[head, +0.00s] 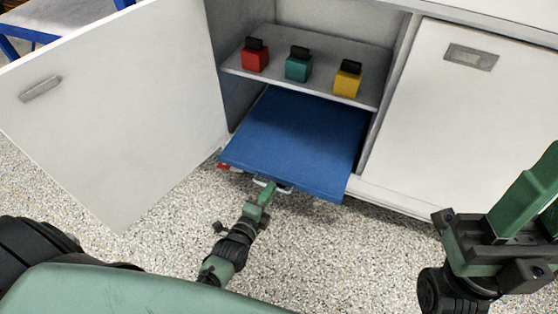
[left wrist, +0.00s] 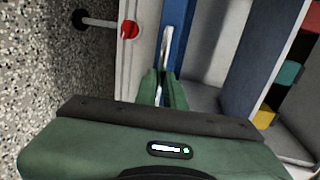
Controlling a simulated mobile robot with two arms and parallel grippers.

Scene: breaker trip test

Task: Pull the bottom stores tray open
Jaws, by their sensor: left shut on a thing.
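The bottom stores tray (head: 295,140) is a flat blue panel that sticks out of the cabinet below the shelf. Its front edge has a pale bar handle (head: 284,189). My left gripper (head: 266,191) is shut on this handle at the tray's front. In the left wrist view the green fingers (left wrist: 163,88) close around the light handle (left wrist: 167,45), with the blue tray front (left wrist: 181,35) beside it. My right gripper (head: 520,215) is at the right edge of the head view, clear of the cabinet and partly cut off; its finger gap is not clear.
The left cabinet door (head: 120,110) stands open; the right door (head: 455,120) is closed. On the shelf (head: 310,83) sit red (head: 255,58), teal (head: 298,68) and yellow (head: 346,82) blocks with black tops. A red knob (left wrist: 129,30) is near the tray handle. Speckled floor in front is free.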

